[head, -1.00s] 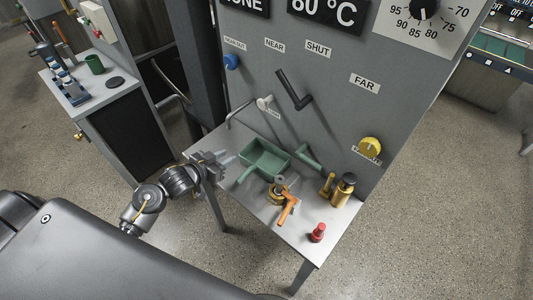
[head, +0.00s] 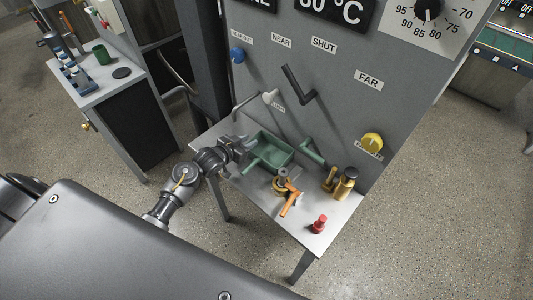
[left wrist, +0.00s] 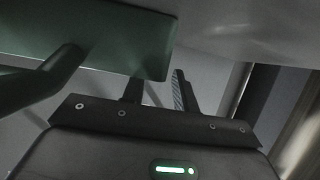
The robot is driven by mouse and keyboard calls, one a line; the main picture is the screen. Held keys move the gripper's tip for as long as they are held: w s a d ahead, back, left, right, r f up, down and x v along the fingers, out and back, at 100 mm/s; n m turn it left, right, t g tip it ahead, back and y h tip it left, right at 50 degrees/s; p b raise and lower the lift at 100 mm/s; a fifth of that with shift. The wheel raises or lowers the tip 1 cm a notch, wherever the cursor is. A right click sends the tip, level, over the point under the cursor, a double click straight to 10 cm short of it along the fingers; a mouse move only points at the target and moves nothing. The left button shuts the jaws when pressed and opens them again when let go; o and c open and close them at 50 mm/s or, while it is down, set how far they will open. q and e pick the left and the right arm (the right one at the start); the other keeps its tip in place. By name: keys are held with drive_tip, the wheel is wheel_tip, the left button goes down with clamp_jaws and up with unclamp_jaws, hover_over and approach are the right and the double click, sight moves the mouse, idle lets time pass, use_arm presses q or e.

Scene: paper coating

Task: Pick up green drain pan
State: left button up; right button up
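The green drain pan (head: 277,153) is a shallow rectangular tray on the small metal table, with its handle (head: 251,164) toward the front left. My left gripper (head: 246,148) is at the pan's left end, close to the handle. In the left wrist view the pan (left wrist: 110,35) fills the upper left and its handle (left wrist: 48,78) runs off left. The left fingers (left wrist: 157,80) are apart there, with the handle to the left of them and not between them. Whether a finger touches the pan is unclear. My right gripper is out of view.
The grey panel (head: 330,130) rises behind. The table's front edge is clear.

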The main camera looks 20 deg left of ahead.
use_arm(q)
drive_tip(key=shift+x, duration=0.9)
clamp_jaws()
